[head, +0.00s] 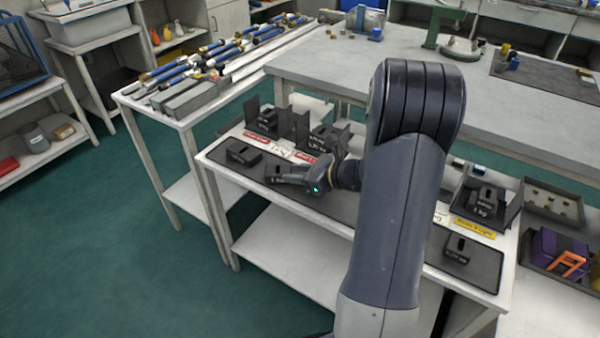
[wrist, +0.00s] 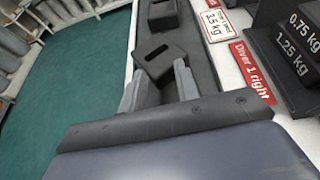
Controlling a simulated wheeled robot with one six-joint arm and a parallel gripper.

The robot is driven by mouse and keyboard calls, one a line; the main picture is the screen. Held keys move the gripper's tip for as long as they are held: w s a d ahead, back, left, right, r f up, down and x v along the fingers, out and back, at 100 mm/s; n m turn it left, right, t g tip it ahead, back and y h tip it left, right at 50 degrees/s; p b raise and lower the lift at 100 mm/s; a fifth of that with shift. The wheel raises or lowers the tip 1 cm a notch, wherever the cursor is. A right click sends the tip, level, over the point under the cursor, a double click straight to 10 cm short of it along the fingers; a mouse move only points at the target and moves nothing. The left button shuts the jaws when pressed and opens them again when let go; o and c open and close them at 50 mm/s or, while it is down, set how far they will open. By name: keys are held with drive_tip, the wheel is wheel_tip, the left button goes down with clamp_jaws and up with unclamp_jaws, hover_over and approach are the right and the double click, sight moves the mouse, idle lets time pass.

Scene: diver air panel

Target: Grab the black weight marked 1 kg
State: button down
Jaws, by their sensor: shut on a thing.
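My gripper (head: 287,175) is over the left part of the shelf table's dark mat (head: 345,207), its jaws shut on a black slotted weight (head: 271,171). In the wrist view the held weight (wrist: 160,57) sits between the two grey fingers of my gripper (wrist: 157,85), turned at an angle to the mat edge. I cannot read its marking, or tell whether it touches the mat. Another black weight (head: 243,153) lies on the mat to the left. A black weight marked 1 kg (head: 486,204) stands in a holder at the right. One more black weight (head: 457,249) lies at the right front.
Black holders with weights (head: 267,120) stand behind my gripper. The wrist view shows stacked weights marked 0.75 kg and 1.25 kg (wrist: 295,45), a red "Diver 1 right" label (wrist: 253,72) and a white 1.5 kg sign (wrist: 217,27). A grey workbench (head: 500,105) stands behind.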

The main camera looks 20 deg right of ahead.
wheel_tip(320, 180, up, 8)
drive_tip(key=p, duration=0.2)
drive_tip(key=shift+c, duration=2.2)
unclamp_jaws()
drive_tip(key=shift+d+r, duration=0.1)
